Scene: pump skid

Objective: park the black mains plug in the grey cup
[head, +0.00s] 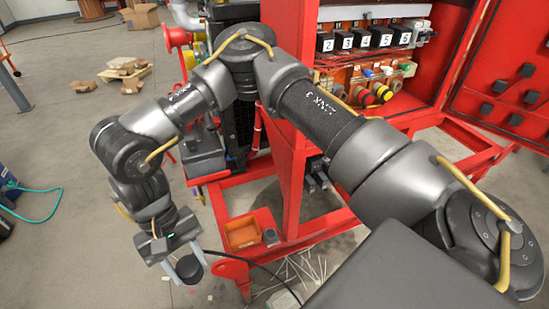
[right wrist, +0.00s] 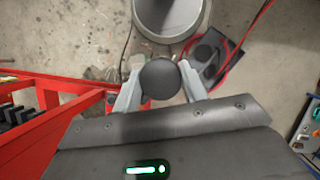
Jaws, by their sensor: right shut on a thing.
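The black mains plug (head: 190,268) is between the fingers of my right gripper (head: 187,271), which is shut on it above the floor at lower left in the head view. In the right wrist view the plug (right wrist: 161,79) shows as a round dark end between the two grey fingers (right wrist: 160,88). A small dark grey cup-like thing (head: 271,237) stands right of the gripper, beside an orange tray; I take it for the grey cup. The plug is apart from it. My left gripper is not in view.
The orange tray (head: 243,234) sits at the red skid frame (head: 330,222). A black cable (head: 262,264) runs across the skid's near corner. Pale sticks (head: 293,272) lie on the floor. A teal hose (head: 45,212) lies at far left.

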